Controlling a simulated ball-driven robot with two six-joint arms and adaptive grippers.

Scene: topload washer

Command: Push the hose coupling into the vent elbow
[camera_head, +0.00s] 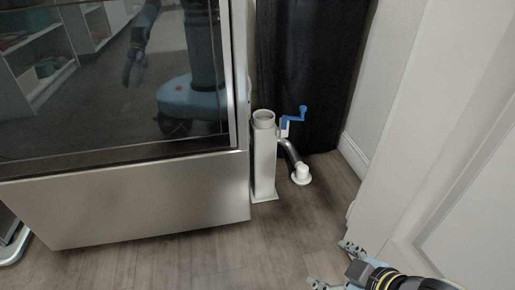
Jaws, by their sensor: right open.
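A grey hose (289,151) curves down from the side of a pale upright post (264,165). At its lower end is a white round piece (301,174) with a wide flange, close to the floor; it looks like the hose coupling, but I cannot tell for sure. The post has a round white opening (263,117) on top. I cannot tell which part is the vent elbow. My right gripper (332,266) is open and empty at the bottom right, below and apart from the white piece. My left gripper is not in view.
A blue crank handle (296,115) sticks out beside the post top. A large steel appliance (130,195) with a dark glass front stands left of the post; the glass reflects me. A dark panel (308,70) is behind. A white door (455,150) borders the right. The front floor is clear.

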